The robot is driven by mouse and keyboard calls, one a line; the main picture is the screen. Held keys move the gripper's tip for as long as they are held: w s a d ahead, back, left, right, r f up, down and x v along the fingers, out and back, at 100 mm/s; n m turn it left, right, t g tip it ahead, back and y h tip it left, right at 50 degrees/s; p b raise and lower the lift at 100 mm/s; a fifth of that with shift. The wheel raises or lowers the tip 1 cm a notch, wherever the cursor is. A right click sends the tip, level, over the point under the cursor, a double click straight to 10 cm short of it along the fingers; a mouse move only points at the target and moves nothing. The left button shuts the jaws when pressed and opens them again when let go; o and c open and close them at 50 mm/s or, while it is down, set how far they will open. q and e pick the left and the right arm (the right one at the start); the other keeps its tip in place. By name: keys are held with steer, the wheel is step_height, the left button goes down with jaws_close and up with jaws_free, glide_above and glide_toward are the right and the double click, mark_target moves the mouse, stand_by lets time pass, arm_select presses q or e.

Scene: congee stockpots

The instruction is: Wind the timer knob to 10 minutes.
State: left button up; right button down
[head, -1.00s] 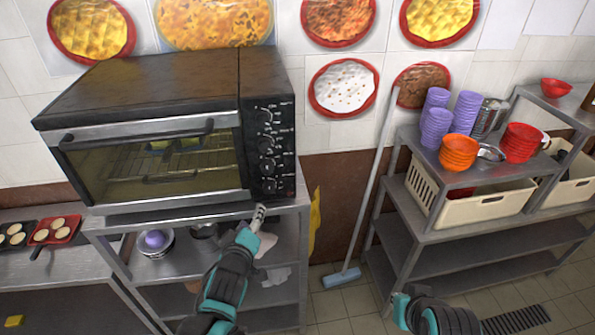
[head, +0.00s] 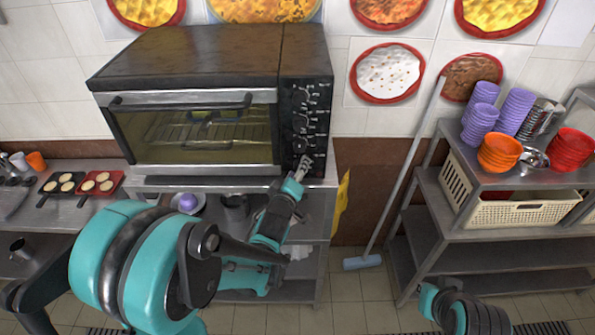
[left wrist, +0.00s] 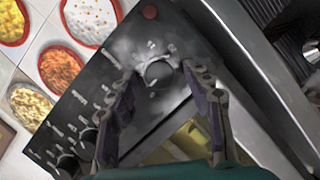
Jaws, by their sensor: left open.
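The oven (head: 205,62) has a black control panel (head: 318,92) on its right side with a column of knobs. My left gripper (head: 304,166) is at the lower end of this panel, in front of the lowest knob. In the left wrist view, a round dark knob (left wrist: 158,73) sits between the two open fingertips of my left gripper (left wrist: 162,76), with gaps showing beside it. A red light (left wrist: 149,11) is near this knob. The dial markings are too blurred to read. Only part of my right arm shows at the bottom right; its fingertips are not visible.
The oven stands on a metal shelf unit (head: 150,187) with bowls below. A broom (head: 405,170) leans on the wall to the right, beside a rack (head: 430,190) with purple cups and orange and red bowls.

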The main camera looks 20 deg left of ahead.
arm_select(q)
jaws_close()
steer(key=m+y+b, duration=0.1)
steer(key=m+y, duration=0.1)
steer(key=m, duration=0.2)
steer(key=m+g+y+b, duration=0.1)
steer(key=m+y+b, duration=0.1)
steer(key=m, duration=0.2)
steer(key=d+m+g+y+b, duration=0.1)
steer(key=m, duration=0.2)
steer(key=shift+w+m+y, duration=0.15)
steer(key=shift+m+y, duration=0.25)
stand_by(0.5)
stand_by(0.4)
